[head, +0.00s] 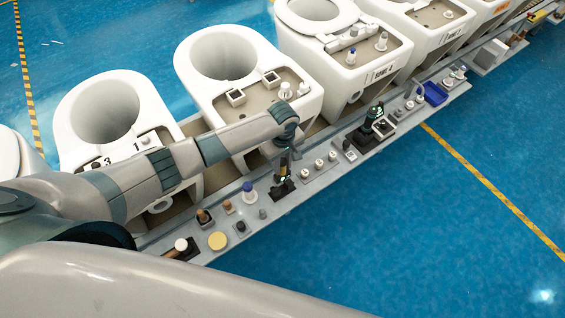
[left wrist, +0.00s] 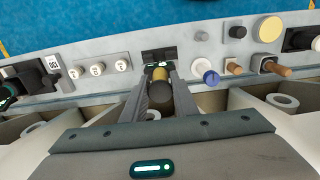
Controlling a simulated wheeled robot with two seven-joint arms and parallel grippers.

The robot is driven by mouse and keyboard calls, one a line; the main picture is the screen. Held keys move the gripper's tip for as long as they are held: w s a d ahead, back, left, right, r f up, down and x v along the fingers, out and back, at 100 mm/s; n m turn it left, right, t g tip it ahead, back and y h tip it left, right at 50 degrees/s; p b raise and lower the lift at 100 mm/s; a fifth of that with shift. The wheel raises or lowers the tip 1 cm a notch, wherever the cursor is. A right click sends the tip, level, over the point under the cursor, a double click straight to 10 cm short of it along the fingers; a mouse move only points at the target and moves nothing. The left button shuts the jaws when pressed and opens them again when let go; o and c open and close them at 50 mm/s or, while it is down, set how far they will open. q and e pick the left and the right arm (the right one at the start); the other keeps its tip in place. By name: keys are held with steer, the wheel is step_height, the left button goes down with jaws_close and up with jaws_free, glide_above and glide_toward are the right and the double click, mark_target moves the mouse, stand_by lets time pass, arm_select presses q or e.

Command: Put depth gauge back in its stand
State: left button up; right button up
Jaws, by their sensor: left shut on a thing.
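The depth gauge is a short upright piece with a yellow band and dark end; it shows in the left wrist view (left wrist: 160,85) between my fingers. In the head view the gauge (head: 283,177) is small and partly hidden by the gripper. My left gripper (head: 284,168) is shut on it, pointing down at the ledge; its fingertips also show in the left wrist view (left wrist: 158,74). The black stand (head: 281,189) is on the ledge directly below, and also shows in the left wrist view (left wrist: 159,55). I cannot tell whether the gauge touches it. My right gripper is out of view.
A narrow grey ledge (head: 330,168) carries several small parts. White knobs (head: 319,164) stand on one side of the stand, and a blue-topped knob (head: 249,190) on the other. A dark upright device (head: 372,118) stands farther along. White toilets (head: 228,62) line the conveyor behind.

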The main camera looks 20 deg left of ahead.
mark_target(282, 172)
arm_select(q)
steer(key=shift+f+b, duration=0.3)
steer(key=shift+f, duration=0.55)
steer(key=shift+f+b, duration=0.6)
steer(key=shift+f, duration=1)
steer(key=o, duration=1)
steer(key=shift+o, duration=0.2)
step_height(282, 172, up, 17)
steer(key=b, duration=0.3)
steer(key=shift+r, duration=0.2)
